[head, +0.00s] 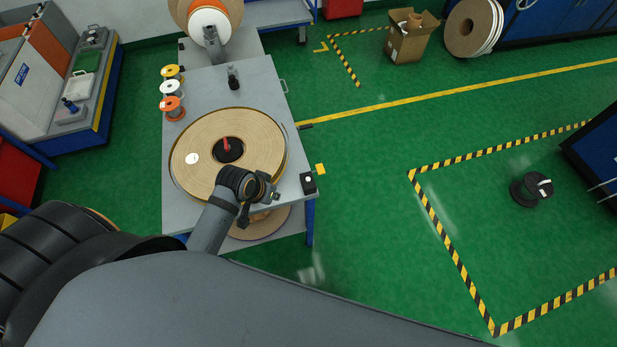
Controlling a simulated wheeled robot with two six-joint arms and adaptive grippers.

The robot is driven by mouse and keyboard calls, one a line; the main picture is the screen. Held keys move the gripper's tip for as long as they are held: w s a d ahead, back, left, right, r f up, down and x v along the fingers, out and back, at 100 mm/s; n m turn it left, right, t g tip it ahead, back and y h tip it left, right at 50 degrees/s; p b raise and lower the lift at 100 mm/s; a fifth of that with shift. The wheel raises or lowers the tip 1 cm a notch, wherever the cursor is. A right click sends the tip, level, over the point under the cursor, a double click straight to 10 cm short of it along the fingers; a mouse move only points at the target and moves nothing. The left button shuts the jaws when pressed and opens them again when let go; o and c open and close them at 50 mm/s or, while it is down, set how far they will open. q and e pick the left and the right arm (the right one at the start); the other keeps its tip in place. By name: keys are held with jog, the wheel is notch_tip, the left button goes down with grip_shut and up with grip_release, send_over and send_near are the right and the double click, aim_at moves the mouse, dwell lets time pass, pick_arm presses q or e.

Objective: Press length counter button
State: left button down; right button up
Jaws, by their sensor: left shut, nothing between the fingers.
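A small black box with a white round spot on top (308,182) sits at the right front corner of the grey table; it looks like the length counter with its button, though it is too small to read. My left gripper (272,194) is shut and empty. It is over the front right edge of the large tan reel, a little left of the black box and apart from it in the picture. My right gripper is not in view.
The large tan reel (203,130) with a black hub and red handle lies on the grey table (205,78). Small spools (172,107) stand at its left edge. A small black device (233,78) stands behind the reel.

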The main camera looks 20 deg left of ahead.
aim_at(306, 181)
pick_arm(q)
jog(key=w+d+r+t+h, duration=0.1)
jog(key=w+d+h, duration=0.1)
jog(key=w, duration=0.4)
jog(key=w+d+r+n+t+h, duration=0.1)
jog(key=w+d+r+h, duration=0.1)
jog(key=w, duration=0.4)
jog(key=shift+w+d+r+h, duration=0.3)
jog(key=shift+d+h, duration=0.2)
jog(key=shift+d, duration=0.3)
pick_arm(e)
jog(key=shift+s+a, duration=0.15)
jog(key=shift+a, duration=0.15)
